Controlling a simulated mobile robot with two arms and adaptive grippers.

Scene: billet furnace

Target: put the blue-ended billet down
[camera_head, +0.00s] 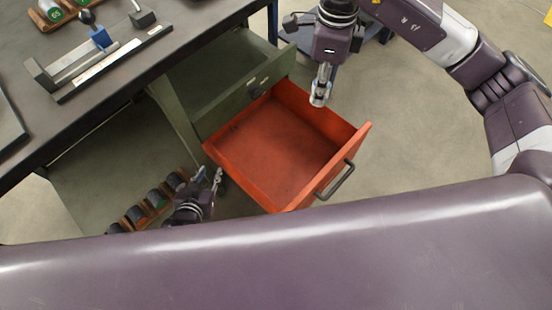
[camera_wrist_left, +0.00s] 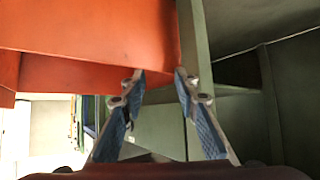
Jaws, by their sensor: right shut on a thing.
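My right gripper (camera_head: 321,84) points down above the far right part of the open orange drawer (camera_head: 290,185). It is shut on a short silvery piece, the billet (camera_head: 318,100), of which only a little shows between the fingers. I cannot make out a blue end on it. My left gripper (camera_head: 208,178) is low beside the drawer's left outer side. Its fingers stand apart and empty in the left wrist view (camera_wrist_left: 159,75), with the orange drawer side above them.
The drawer is empty, with a dark handle (camera_head: 335,180) on its front. A dark workbench (camera_head: 130,95) holds a fixture with a blue block (camera_head: 101,38). A wooden rack (camera_head: 150,205) with several dark cylinders stands left of my left gripper. Floor right of the drawer is clear.

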